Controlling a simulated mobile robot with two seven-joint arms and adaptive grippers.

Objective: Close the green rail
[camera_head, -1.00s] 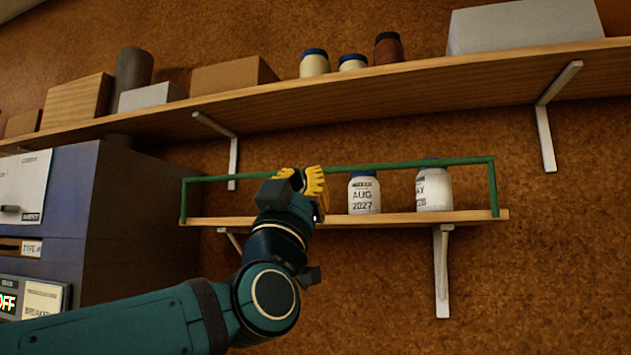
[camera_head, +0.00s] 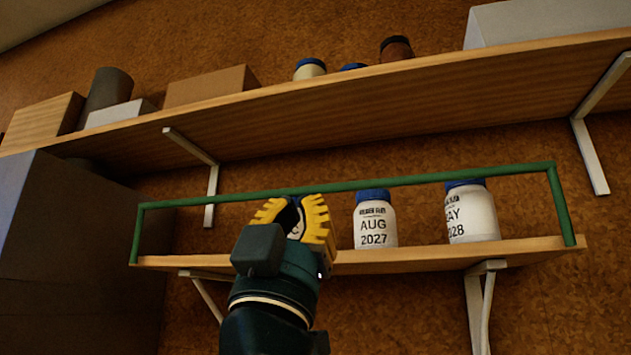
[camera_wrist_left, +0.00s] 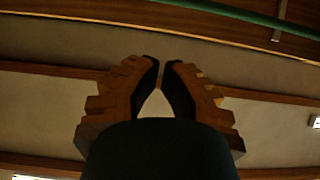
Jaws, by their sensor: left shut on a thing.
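The green rail (camera_head: 430,178) is a thin bar with an upright at each end, running along the front of the small lower shelf (camera_head: 400,258). It stands raised above the shelf board in front of the jars. My left gripper (camera_head: 293,208) is at the shelf, left of the jars, with its yellow fingers just below the rail's bar. Its fingertips are nearly together in the left wrist view (camera_wrist_left: 161,66), where the rail (camera_wrist_left: 240,14) crosses beyond them. What the jaws hold is not clear; a whitish patch shows between the fingers. My right gripper is not in view.
A jar marked AUG 2027 (camera_head: 374,220) and another white jar (camera_head: 471,212) stand behind the rail. The upper shelf (camera_head: 330,108) overhangs with boxes and jars. A dark cabinet (camera_head: 70,250) stands at left. White brackets (camera_head: 478,310) hang below the shelf.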

